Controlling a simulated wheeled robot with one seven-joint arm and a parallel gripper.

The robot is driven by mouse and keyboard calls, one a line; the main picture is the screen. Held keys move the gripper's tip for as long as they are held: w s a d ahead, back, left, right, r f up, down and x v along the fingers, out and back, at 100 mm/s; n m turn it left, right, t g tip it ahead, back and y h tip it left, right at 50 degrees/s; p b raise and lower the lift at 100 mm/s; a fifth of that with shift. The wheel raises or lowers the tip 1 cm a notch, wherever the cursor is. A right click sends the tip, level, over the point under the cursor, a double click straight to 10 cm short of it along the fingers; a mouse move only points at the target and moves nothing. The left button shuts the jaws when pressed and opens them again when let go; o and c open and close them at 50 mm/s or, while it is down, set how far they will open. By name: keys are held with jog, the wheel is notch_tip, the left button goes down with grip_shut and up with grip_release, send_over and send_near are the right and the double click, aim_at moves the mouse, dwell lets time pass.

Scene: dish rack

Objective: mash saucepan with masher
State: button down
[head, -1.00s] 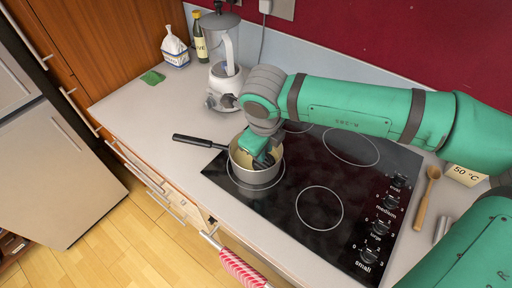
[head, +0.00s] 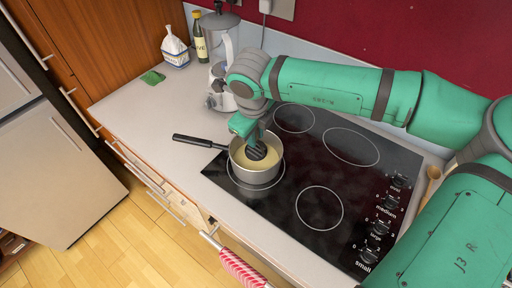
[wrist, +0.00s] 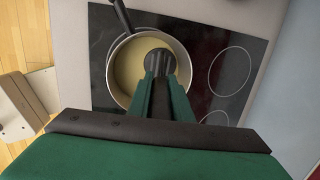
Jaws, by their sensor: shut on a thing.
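The saucepan (head: 256,172) stands on the left burner of the black hob, with its dark handle pointing left. It holds a pale yellow content, which also shows in the wrist view (wrist: 130,72). My gripper (head: 251,132) is above the pan's far rim and shut on the masher. The masher's dark round head (head: 257,151) is at the pan's opening, over the yellow content. In the wrist view the masher head (wrist: 159,62) shows just beyond my fingers (wrist: 162,92). I cannot tell whether it touches the content. Most of the masher's handle is hidden by my gripper.
A blender (head: 222,62) stands behind the pan, close to my wrist. The counter left of the hob (head: 150,115) is clear.

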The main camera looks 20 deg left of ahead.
jog(key=shift+f, duration=0.15)
jog(key=s, duration=0.3)
jog(key=s+a+r, duration=0.1)
jog(key=s, duration=0.1)
jog(key=shift+s+r, duration=0.1)
jog(key=shift+s, duration=0.1)
dwell(0.3)
jog(key=shift+f, duration=0.6)
jog(key=shift+w, duration=0.1)
jog(key=d, duration=0.1)
jog(key=w+d, duration=0.1)
jog(key=d, duration=0.1)
jog(key=w+d+r, duration=0.1)
jog(key=shift+w+d+r, duration=0.1)
jog(key=shift+w+d, duration=0.05)
jog(key=shift+d, duration=0.25)
